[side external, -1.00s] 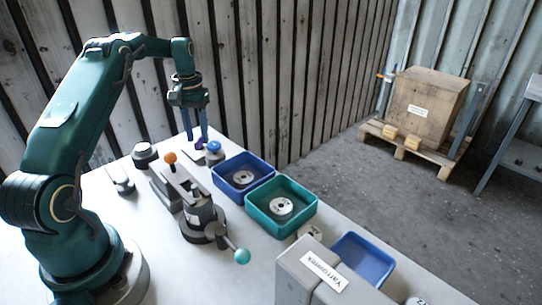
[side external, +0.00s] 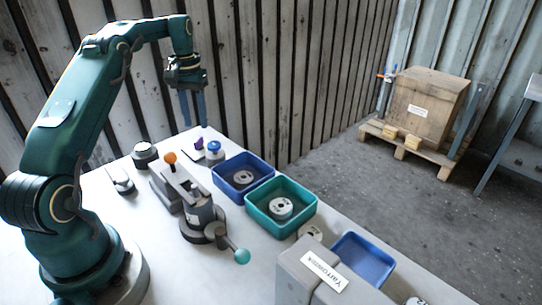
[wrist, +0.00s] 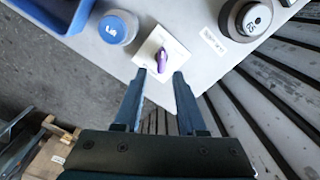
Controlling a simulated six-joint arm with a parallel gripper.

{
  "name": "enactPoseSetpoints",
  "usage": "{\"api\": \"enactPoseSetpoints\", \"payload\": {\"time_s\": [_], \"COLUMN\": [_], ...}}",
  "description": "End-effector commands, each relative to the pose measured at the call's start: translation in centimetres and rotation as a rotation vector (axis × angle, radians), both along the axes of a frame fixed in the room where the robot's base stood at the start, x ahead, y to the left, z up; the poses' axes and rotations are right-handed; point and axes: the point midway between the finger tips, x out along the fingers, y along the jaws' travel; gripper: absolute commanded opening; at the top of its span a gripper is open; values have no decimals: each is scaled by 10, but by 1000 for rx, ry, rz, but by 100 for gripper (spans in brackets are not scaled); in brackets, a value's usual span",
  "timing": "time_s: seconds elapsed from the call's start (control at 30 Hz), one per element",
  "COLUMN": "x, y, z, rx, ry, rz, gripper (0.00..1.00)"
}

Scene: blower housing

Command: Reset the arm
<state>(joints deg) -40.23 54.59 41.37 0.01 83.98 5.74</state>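My gripper (side external: 193,108) hangs above the far end of the white table (side external: 118,215), fingers pointing down. It also shows in the wrist view (wrist: 161,76). The two blue fingers stand apart with nothing between them; the gripper is open. Below it, a small purple piece (wrist: 162,59) lies on a white square plate (wrist: 150,48) on the table. The purple piece shows in the side view (side external: 199,144) too, clear of the fingertips.
A blue-capped round part (side external: 214,149) stands beside the plate. A blue bin (side external: 222,187) and a teal bin (side external: 254,221) each hold a metal disc. A clamp fixture with an orange knob (side external: 169,158) stands mid-table. A grey Yarrowmek box (side external: 290,280) is in front.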

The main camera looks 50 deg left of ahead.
Motion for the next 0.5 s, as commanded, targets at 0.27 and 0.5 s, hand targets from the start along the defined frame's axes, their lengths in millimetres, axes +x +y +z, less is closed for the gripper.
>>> {"api": "enactPoseSetpoints", "payload": {"time_s": [0.27,0.5], "x": [22,3], "y": [-53,-128], "z": [79,139], "rx": [89,139], "ry": [-122,-230], "rz": [-142,-290], "gripper": [40,40]}}
